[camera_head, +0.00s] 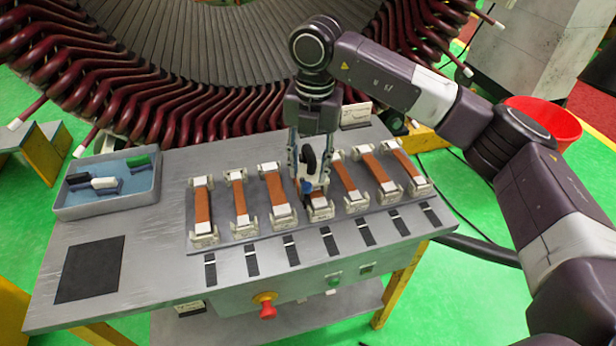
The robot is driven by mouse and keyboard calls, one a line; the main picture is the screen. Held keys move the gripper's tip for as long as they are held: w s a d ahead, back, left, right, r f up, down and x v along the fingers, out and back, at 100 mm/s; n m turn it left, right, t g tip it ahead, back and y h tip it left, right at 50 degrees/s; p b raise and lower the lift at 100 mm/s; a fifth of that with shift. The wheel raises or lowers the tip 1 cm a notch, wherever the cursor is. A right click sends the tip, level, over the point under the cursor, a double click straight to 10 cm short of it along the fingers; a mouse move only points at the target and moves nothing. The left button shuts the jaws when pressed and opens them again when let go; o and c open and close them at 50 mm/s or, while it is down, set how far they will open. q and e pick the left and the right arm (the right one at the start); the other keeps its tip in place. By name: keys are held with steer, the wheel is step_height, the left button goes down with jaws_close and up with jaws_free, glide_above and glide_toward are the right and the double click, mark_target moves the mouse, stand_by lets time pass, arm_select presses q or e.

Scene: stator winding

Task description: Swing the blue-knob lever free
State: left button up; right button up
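A row of copper-coloured coil bars in pale clamp holders stands on a grey plate (240,246) on the workbench. A small blue knob (307,187) shows near the middle of the row, at the holder under my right gripper. Its lever is mostly hidden by the gripper. My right gripper (309,183) points down over this spot, its two fingers apart on either side of the knob. A dark rounded part shows between the fingers. I cannot tell whether the fingers touch the knob. My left gripper is not in view.
A grey-blue tray (107,202) with small dark, white and green items sits on the bench's left. A black pad (90,270) lies in front of it. A red knob (267,307) is on the bench front. The large stator (190,60) stands close behind.

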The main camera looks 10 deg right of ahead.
step_height(320, 180, up, 8)
steer(key=shift+d, duration=0.15)
steer(key=shift+s, duration=0.2)
stand_by(0.4)
